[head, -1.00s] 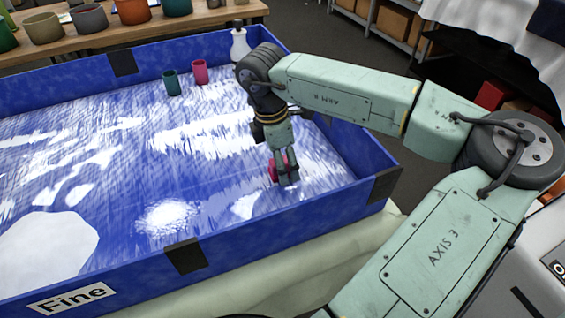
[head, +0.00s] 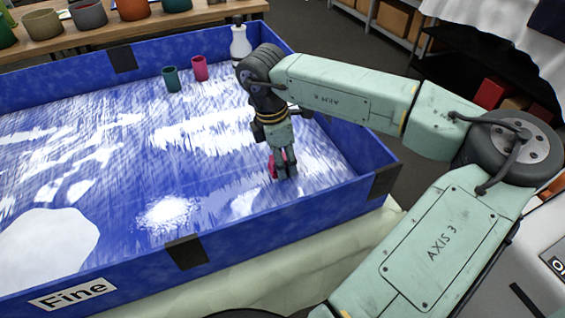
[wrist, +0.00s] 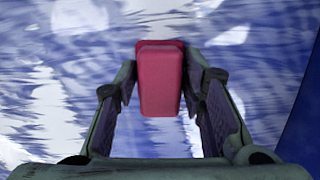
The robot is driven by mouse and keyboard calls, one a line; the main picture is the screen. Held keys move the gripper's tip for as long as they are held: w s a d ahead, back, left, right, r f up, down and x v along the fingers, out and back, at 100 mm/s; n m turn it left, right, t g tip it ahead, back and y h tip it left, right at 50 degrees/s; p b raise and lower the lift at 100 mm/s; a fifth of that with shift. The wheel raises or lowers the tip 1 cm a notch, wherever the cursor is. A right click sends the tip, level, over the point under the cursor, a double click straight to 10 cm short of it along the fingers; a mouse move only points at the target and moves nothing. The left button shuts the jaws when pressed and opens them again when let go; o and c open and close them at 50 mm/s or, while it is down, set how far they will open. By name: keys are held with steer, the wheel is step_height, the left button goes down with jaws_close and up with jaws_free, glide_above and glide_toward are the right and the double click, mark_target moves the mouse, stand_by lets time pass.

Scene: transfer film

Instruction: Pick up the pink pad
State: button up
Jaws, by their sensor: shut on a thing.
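The pink pad (wrist: 160,85) is a rounded block between the two fingers of my gripper (wrist: 162,92) in the wrist view. My gripper is shut on it, with a finger at each side. In the head view my gripper (head: 284,172) points down inside the blue-walled tray (head: 75,275), near its right end. Only a pink sliver of the pad (head: 272,168) shows there beside the fingers, which hide the rest. I cannot tell whether the pad still touches the tray floor.
A teal cup (head: 171,79) and a pink cup (head: 200,68) stand near the tray's back wall. A white bottle (head: 240,45) stands at the back corner. The tray's right wall (head: 365,150) is close to my gripper.

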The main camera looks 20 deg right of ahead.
steer(key=shift+c, duration=0.7)
steer(key=shift+r, duration=0.1)
step_height(320, 180, up, 18)
steer(key=p, duration=0.7)
steer(key=shift+p, duration=0.3)
